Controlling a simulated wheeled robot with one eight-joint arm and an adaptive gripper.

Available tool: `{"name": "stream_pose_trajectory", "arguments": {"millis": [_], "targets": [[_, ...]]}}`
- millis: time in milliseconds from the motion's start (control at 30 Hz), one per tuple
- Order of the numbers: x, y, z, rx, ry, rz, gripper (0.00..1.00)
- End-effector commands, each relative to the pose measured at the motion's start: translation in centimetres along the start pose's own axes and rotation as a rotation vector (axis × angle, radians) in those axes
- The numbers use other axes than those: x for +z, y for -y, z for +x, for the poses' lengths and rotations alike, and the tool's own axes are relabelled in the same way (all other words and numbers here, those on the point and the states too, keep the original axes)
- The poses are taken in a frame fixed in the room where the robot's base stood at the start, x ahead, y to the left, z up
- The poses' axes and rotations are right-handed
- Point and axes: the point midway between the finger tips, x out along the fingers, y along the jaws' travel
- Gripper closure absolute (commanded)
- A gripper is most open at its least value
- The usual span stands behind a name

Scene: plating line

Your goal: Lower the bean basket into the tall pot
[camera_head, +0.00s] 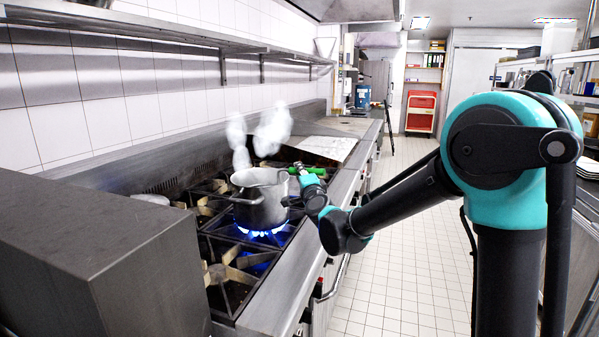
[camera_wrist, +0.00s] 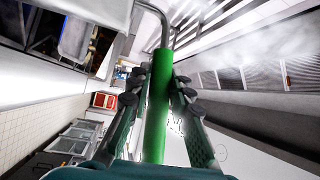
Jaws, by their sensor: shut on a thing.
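The tall pot (camera_head: 258,207) is a grey metal pot on a lit burner, with blue flame under it and steam rising above. My gripper (camera_head: 304,170) is beside the pot's right rim. In the wrist view, my gripper (camera_wrist: 160,84) has its fingers on both sides of the green handle (camera_wrist: 153,125) of the bean basket and is shut on it. A bent metal rod (camera_wrist: 163,25) runs from the handle's far end. In the head view, the green handle (camera_head: 316,170) shows at the gripper. The basket's mesh part cannot be made out in either view.
The stove's black grates (camera_head: 225,272) lie around the pot. A grey steel box (camera_head: 100,250) stands at the near left, and a steel shelf (camera_head: 170,27) runs along the tiled wall. The tiled floor (camera_head: 405,250) right of the stove is clear.

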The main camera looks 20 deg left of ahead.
Motion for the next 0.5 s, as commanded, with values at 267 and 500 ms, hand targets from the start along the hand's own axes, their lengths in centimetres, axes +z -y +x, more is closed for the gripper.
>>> {"name": "stream_pose_trajectory", "arguments": {"millis": [267, 500], "targets": [[-0.01, 0.03, 0.01, 0.000, 0.000, 0.001, 0.56], [0.02, -0.03, -0.02, 0.000, 0.001, -0.001, 0.56]]}}
